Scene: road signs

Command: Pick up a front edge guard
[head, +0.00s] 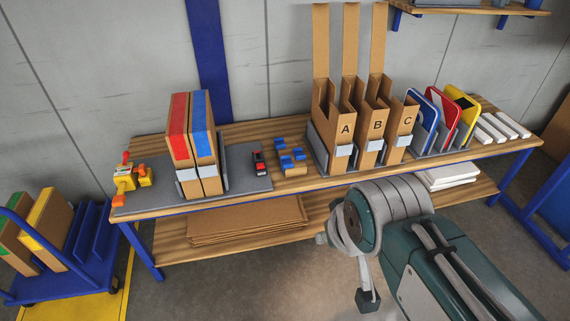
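Several white bars (495,127) lie side by side at the right end of the wooden bench; they look like the edge guards. The nearest, leftmost bar (490,133) lies beside the rack of coloured sign panels. Small blue pieces (291,159) rest on a cardboard-coloured block near the middle of the bench; I cannot tell whether these are guards too. My arm is at the lower right, in front of the bench and apart from the bars. My gripper's fingers cannot be made out in this view.
Tall cardboard holders marked A, B and C (346,128) stand mid-bench. Red and blue striped boxes (196,135) and a yellow tape tool (125,182) are left on a grey mat (240,165). A blue cart (70,250) stands at lower left. Flat cardboard (245,220) lies on the lower shelf.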

